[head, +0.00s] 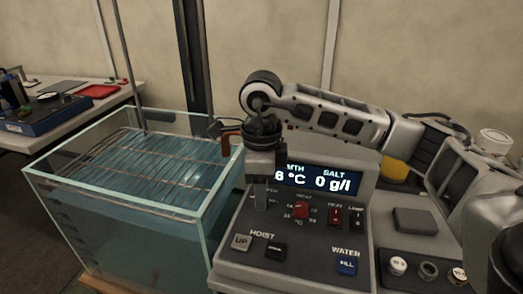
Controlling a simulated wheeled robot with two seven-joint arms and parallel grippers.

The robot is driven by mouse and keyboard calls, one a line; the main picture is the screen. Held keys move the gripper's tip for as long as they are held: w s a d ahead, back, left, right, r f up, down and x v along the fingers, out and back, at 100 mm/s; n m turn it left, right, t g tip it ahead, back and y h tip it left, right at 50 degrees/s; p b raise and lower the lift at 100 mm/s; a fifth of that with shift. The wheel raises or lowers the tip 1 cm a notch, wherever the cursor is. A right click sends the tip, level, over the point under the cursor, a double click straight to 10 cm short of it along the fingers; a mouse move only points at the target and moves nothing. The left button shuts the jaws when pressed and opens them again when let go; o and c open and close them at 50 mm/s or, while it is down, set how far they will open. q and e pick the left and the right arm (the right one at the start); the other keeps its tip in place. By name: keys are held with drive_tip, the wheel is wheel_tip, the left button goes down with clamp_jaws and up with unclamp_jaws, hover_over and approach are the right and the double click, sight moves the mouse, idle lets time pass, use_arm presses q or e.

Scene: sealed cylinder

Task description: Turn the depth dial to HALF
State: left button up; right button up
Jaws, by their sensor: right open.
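The control panel (315,250) stands right of the glass tank. My right gripper (260,195) points down over the panel's upper left part, with its fingers close to the surface. It is open. I cannot tell whether it touches anything. I cannot make out the depth dial or its setting; the gripper covers that part of the panel. A red dial (301,209) with small markings around it sits just right of the fingers. The display (318,180) shows a partly covered reading ending in "6 °C" and "SALT 0 g/l". My left gripper is out of view.
The glass tank (32,178) holds water under a wire rack (140,170). The panel also has an UP button (241,242), a dark button (274,250), a blue FILL button (346,265) and red switches (335,217). Small round containers (397,266) stand at the right.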

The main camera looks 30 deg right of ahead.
use_arm(q)
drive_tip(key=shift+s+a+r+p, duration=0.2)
drive_tip(key=shift+p, duration=0.85)
use_arm(e)
wheel_tip(320, 180, up, 14)
drive_tip(key=shift+r, duration=0.25)
drive_tip(key=shift+s+f, duration=0.1)
